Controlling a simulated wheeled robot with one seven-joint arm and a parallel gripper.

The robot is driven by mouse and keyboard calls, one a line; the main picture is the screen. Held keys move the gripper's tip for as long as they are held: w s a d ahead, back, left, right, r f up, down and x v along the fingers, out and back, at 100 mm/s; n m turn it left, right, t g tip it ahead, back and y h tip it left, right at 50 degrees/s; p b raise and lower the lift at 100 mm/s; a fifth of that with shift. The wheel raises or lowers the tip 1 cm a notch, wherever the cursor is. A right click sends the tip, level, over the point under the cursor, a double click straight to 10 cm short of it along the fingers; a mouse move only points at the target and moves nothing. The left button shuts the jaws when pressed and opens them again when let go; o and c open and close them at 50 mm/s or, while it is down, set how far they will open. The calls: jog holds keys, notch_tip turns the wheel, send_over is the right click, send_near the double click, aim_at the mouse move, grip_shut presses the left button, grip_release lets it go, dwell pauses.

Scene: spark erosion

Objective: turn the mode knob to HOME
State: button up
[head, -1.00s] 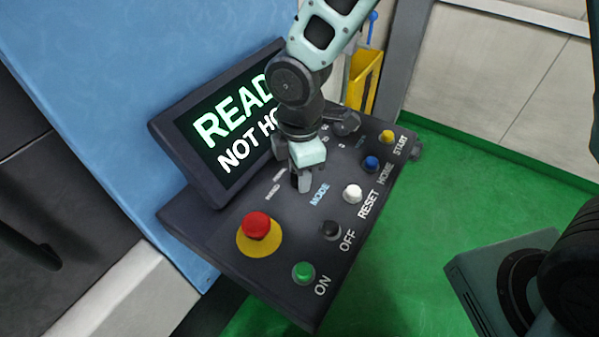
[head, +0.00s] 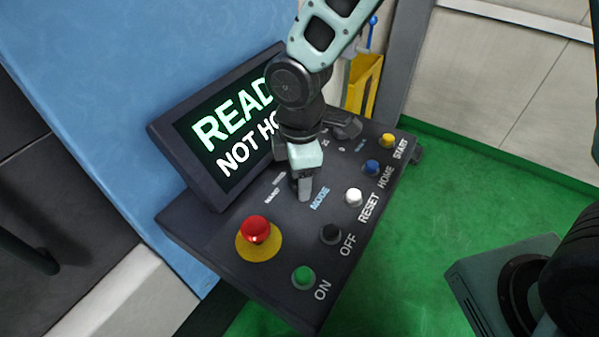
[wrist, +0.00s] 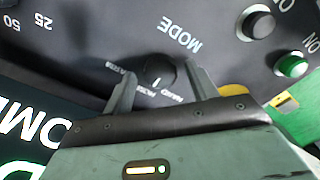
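The dark round mode knob (wrist: 160,72) shows in the wrist view under the blue MODE label. A short white mark on it points towards the picture's bottom, at small position labels too blurred to read surely. My gripper (wrist: 163,74) is open, with one finger on each side of the knob and a visible gap to it. I cannot tell whether the fingertips are level with the knob or above it. In the head view my gripper (head: 303,192) points down at the panel beside MODE and hides the knob.
The sloped panel (head: 205,222) carries a red emergency button (head: 255,229) and green (head: 303,277), black (head: 330,233), white (head: 353,197), blue (head: 372,167) and yellow (head: 387,141) buttons. A screen (head: 205,155) reading "READ… NOT HO…" stands close behind my arm.

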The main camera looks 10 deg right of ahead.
notch_tip(320, 180, up, 17)
jog(key=b, duration=0.2)
jog(key=shift+r, duration=0.2)
dwell(0.5)
jog(key=s+d+f+m+b, duration=0.1)
jog(key=s+f+m, duration=0.2)
jog(key=s+f, duration=0.1)
jog(key=s+d+f+m+b, duration=0.2)
jog(key=s+f+m, duration=0.1)
jog(key=s+f, duration=0.2)
jog(key=s+d+f+m+b, duration=0.2)
jog(key=s+f+m, duration=0.2)
jog(key=s, duration=0.3)
jog(key=shift+f+y, duration=0.3)
